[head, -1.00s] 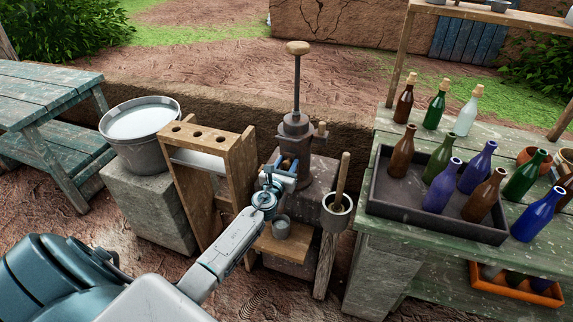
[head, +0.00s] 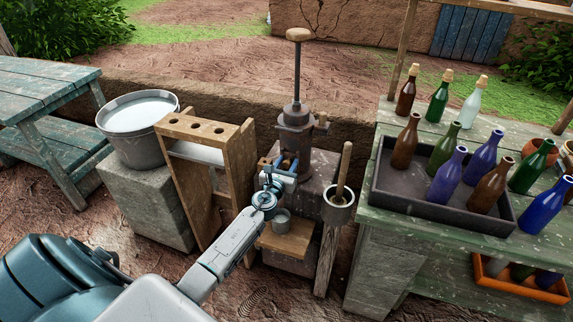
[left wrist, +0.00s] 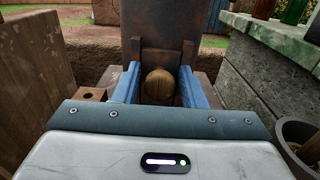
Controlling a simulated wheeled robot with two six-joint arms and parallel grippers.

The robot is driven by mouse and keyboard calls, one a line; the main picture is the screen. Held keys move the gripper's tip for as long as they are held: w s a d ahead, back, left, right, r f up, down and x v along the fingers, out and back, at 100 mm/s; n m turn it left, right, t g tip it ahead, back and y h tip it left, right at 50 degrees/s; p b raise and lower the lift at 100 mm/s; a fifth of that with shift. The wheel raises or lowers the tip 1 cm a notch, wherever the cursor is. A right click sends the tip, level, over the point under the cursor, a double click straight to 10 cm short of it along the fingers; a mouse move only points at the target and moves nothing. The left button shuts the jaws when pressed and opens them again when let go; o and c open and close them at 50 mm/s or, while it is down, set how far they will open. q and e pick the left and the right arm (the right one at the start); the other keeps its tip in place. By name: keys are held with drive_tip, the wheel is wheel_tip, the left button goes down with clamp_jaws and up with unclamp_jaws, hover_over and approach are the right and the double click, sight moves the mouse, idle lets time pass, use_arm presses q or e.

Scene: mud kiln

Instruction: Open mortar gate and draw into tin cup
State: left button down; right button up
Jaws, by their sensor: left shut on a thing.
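The rust-brown mortar press (head: 296,135) stands upright behind the wooden shelf, its plunger rod topped by a wooden knob (head: 299,35). My left gripper (head: 288,163) is at the press's lower front. In the left wrist view its blue fingers (left wrist: 160,88) are shut on a round wooden knob (left wrist: 160,84), in front of the rusty press body (left wrist: 158,25). I take this knob for the gate's handle; the gate itself is mostly hidden. The grey tin cup (head: 282,221) stands upright on the wooden shelf (head: 292,241), below my gripper. My right gripper is not in view.
A wooden rack (head: 238,155) and a bucket of pale liquid (head: 138,122) on a block stand left of the press. A pot with a wooden stick (head: 339,207) is close on the right. A green table (head: 400,247) with several bottles stands farther right.

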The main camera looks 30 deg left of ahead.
use_arm(q)
drive_tip(key=c, duration=1.2)
unclamp_jaws()
drive_tip(key=shift+f, duration=0.3)
drive_tip(key=shift+s+d+r, duration=0.1)
drive_tip(key=shift+s, duration=0.45)
drive_tip(key=v, duration=0.2)
drive_tip(key=shift+s+p, duration=0.35)
drive_tip(key=shift+s, duration=0.05)
drive_tip(key=shift+v, duration=3.5)
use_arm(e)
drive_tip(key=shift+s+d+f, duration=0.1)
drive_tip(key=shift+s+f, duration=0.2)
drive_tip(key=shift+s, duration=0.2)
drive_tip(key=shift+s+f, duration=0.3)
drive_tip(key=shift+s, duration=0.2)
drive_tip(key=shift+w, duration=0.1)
